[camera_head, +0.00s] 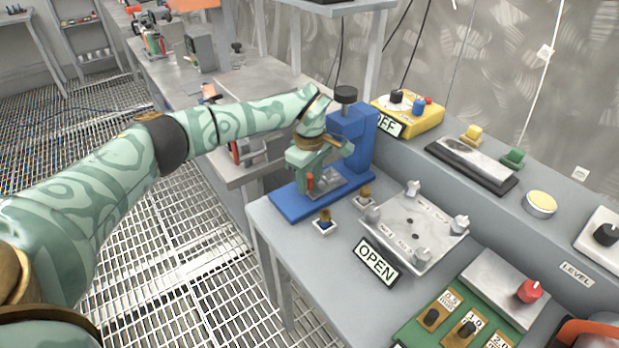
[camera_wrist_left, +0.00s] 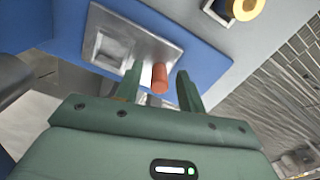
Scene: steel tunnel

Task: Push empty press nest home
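The blue press (camera_head: 352,135) stands at the back left of the grey bench, with a black knob on top. Its nest (camera_head: 334,184) is a grey metal plate on the blue base; in the left wrist view the nest (camera_wrist_left: 101,50) has a square pocket that looks empty. A red-orange peg (camera_wrist_left: 159,78) stands at the nest's near edge. My left gripper (camera_wrist_left: 158,88) is open, with one finger on each side of the peg and gaps showing. In the head view the left gripper (camera_head: 316,176) is low in front of the press and partly hides the nest.
Two small brass-topped parts (camera_head: 325,218) (camera_head: 365,194) sit near the press base. A metal fixture plate (camera_head: 415,232) with corner posts and an OPEN sign (camera_head: 376,262) are to the right. A yellow switch box (camera_head: 412,117) stands behind. Floor grating lies left of the bench.

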